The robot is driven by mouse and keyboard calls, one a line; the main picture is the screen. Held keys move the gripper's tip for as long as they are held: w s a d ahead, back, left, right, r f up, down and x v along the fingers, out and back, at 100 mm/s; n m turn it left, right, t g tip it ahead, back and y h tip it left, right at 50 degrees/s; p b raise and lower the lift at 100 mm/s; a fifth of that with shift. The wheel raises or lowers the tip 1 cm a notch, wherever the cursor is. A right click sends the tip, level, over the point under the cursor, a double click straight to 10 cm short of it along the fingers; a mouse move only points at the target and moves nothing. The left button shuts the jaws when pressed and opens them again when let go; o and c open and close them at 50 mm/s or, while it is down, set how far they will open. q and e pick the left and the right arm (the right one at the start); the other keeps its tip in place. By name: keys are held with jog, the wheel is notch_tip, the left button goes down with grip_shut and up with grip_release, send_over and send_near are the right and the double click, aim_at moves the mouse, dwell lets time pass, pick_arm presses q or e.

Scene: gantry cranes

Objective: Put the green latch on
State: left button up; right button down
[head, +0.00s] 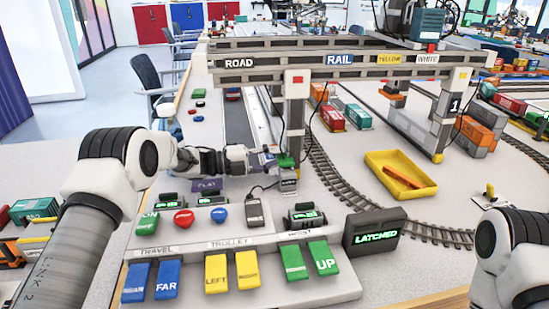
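A small green piece (287,161), apparently the green latch, sits low on the near leg of the gantry crane (297,115), above a grey block (289,181). A dark display (375,231) on the right of the control panel reads "LATCHED" in green letters. My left gripper (269,153) reaches in from the left, with its tips just left of the leg and close to the green piece. Whether it touches the piece, and whether its fingers are open or shut, is too small to tell. My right gripper is out of view; only part of my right arm shows at lower right.
The control panel (330,283) in front carries blue, yellow and green buttons. A yellow tray (400,160) holds an orange piece. Curved rail track (345,188) runs right of the leg. Containers (331,117) stand beneath the crane beam (340,62).

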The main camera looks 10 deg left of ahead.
pick_arm(q)
jog(key=v, duration=0.8)
